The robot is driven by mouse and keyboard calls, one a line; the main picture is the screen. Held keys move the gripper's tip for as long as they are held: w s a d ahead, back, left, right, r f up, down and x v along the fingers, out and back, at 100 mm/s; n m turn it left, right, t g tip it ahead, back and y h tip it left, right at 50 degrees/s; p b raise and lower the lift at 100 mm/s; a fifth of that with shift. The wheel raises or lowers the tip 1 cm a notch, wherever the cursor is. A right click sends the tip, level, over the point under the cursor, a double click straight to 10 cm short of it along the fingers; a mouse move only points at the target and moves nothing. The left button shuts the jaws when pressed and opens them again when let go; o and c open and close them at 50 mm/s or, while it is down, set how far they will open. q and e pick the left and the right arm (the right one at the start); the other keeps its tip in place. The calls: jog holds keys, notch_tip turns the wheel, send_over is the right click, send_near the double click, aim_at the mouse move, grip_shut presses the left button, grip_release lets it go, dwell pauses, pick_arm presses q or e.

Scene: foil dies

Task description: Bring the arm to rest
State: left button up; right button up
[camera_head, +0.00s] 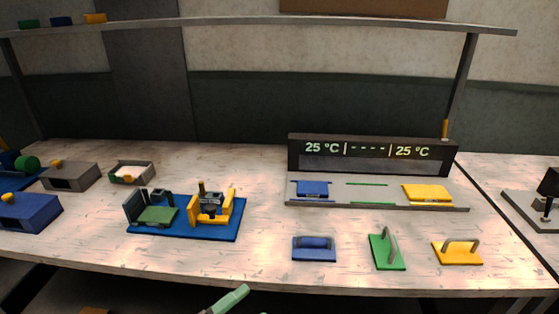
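Neither of my grippers shows in the head view, and no arm can be made out for certain. Three handled dies stand apart along the front right of the table: a blue die (314,249), a green die (386,252) and a yellow die (457,252). Behind them a grey station (376,206) holds a blue block (312,189) at its left and a yellow block (427,194) at its right. A thin green strip (367,184) shows between them. The display (371,149) above reads 25 °C at both ends, with dashes between.
A blue-based fixture (216,231) with green and yellow parts stands left of centre. Grey (70,177) and blue (30,213) boxes and an open tray (132,173) sit at left. A shelf (230,22) spans above. A pale green rod-like piece (229,299) shows at the bottom edge, unclear.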

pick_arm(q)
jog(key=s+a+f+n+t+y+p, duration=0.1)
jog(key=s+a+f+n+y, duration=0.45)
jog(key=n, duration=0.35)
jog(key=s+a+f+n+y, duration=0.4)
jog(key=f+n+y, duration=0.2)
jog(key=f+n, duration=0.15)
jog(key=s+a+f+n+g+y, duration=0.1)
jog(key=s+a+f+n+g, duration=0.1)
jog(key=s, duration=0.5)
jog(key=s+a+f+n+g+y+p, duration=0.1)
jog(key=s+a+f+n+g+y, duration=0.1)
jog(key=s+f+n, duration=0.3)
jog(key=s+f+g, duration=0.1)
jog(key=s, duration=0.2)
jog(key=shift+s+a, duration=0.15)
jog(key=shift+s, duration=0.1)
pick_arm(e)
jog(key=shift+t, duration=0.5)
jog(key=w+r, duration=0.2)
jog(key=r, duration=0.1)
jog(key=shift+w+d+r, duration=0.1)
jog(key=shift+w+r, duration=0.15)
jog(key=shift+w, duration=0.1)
